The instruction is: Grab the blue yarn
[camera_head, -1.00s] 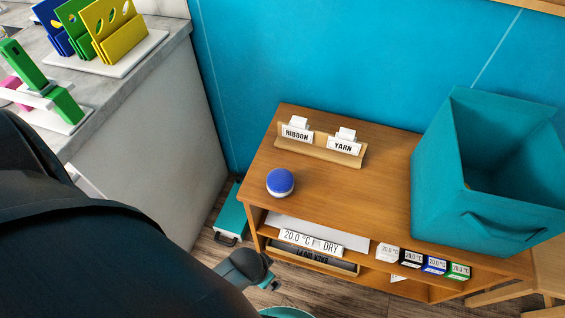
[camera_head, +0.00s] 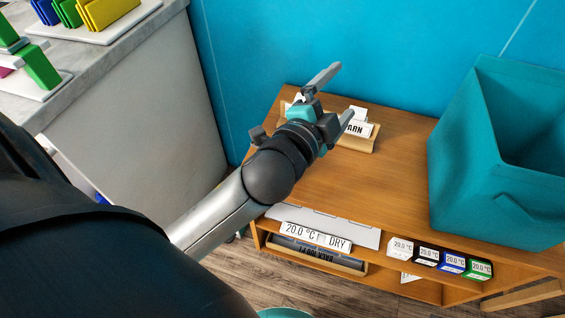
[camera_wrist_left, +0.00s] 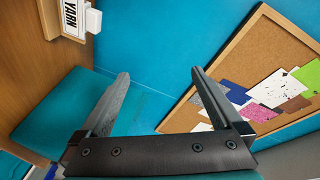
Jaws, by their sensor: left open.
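My left gripper (camera_head: 343,92) is open, with its two fingers spread apart and nothing between them. It is over the back part of the wooden shelf top (camera_head: 385,178), in front of the label holder (camera_head: 358,146). In the left wrist view the open jaws (camera_wrist_left: 160,74) point toward the blue wall and a pinboard. The blue yarn ball does not show in either current view. My left forearm and wrist cover the part of the shelf top where it sat earlier. My right gripper is not in view.
A YARN sign (camera_head: 357,127) stands in the holder; the sign beside it is mostly covered. A teal fabric bin (camera_head: 470,190) stands at the right end of the shelf. Several small labelled boxes (camera_head: 427,257) line the front edge. A grey counter (camera_head: 90,60) is at left.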

